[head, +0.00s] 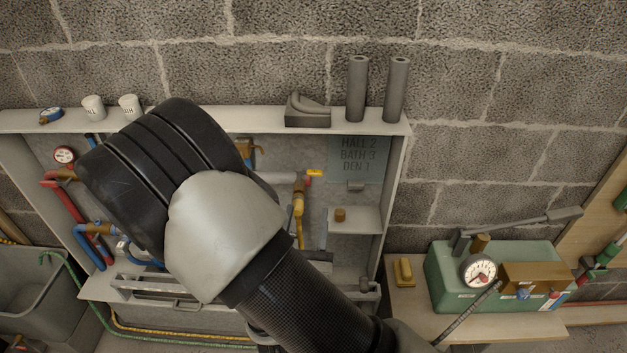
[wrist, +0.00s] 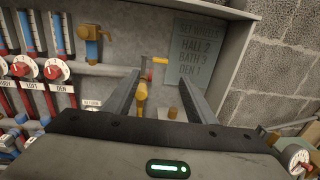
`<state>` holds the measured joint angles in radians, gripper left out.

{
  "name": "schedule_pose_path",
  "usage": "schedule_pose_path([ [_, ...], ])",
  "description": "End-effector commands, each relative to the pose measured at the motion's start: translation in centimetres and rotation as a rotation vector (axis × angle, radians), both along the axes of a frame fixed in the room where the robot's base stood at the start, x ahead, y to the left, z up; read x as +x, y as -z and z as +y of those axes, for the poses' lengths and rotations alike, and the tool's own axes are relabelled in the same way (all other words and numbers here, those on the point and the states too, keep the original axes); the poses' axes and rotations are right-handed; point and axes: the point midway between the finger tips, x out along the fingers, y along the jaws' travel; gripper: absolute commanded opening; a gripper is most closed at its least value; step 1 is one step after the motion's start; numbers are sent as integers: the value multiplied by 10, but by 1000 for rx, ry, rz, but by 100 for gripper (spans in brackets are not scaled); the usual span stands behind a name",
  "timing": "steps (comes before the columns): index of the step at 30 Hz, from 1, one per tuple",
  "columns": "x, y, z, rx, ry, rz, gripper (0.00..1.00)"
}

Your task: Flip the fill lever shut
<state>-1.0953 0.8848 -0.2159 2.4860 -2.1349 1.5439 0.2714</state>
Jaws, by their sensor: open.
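A small lever with a yellow handle (head: 314,172) sticks out sideways to the right from a fitting inside the wall cabinet; I take it for the fill lever. I see nothing gripped. In the head view my arm hides the fingers.
The cabinet (head: 398,150) has a right side wall close to the fingers and a small shelf (head: 355,217) bearing a brass piece. Red-knobbed valves (wrist: 55,70) stand to the left. A green pump box (head: 450,285) with a gauge (head: 479,271) sits on the bench at right.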

Motion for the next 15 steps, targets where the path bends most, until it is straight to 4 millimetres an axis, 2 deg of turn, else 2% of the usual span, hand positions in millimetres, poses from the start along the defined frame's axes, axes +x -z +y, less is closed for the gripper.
schedule_pose_path([
  [1, 12, 0, -2, 2, 5, -2, 51],
  [9, 72, 0, -7, 2, 4, -2, 51],
  [15, 107, 0, -9, 1, 3, -2, 51],
])
